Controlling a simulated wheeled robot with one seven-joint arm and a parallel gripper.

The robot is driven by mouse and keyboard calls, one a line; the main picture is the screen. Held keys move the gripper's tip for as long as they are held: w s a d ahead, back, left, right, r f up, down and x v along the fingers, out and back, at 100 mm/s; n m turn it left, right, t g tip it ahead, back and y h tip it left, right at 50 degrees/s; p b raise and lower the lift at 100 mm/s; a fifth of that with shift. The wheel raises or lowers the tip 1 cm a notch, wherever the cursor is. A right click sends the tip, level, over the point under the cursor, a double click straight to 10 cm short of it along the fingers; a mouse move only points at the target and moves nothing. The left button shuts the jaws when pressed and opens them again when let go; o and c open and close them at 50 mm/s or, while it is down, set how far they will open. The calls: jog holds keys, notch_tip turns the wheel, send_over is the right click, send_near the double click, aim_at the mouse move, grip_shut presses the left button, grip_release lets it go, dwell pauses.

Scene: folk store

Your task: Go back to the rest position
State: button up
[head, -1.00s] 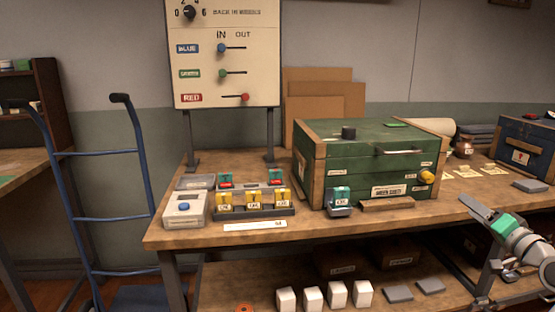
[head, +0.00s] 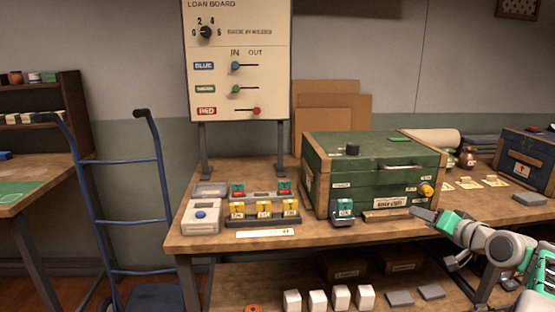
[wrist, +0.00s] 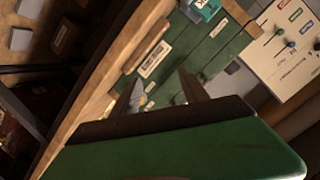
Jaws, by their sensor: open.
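My gripper (head: 428,214) is at the right in the head view, in front of the bench's front edge, near the right front corner of the green chest (head: 345,160). Its fingers point left. In the wrist view my gripper (wrist: 160,92) has its two dark fingers apart, with nothing seen held between them. The green chest (wrist: 215,50) shows beyond the fingers, tilted in the picture. Part of the wrist view is hidden by my own green gripper body.
The loan board (head: 236,100) stands behind. A blue hand truck (head: 125,217) stands left. White blocks (head: 340,298) sit on the lower shelf.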

jog(key=s+a+r+n+g+p, duration=0.25)
jog(key=a+p, duration=0.35)
jog(key=a, duration=0.5)
jog(key=s+a+r+n+g+p, duration=0.1)
jog(key=s+a+r+g+p, duration=0.25)
jog(key=a+p, duration=0.55)
jog(key=s+a+n+g+h+p, duration=0.1)
jog(key=s+a+g+p, duration=0.1)
jog(key=s+a, duration=0.3)
jog(key=s+a+n+g+p, duration=0.1)
jog(key=s+a+g+p, duration=0.2)
jog(key=s, duration=1.1)
jog(key=shift+s+a+f+n+h+p, duration=0.2)
jog(key=shift+a+n+h+p, duration=0.2)
jog(key=shift+a, duration=0.5)
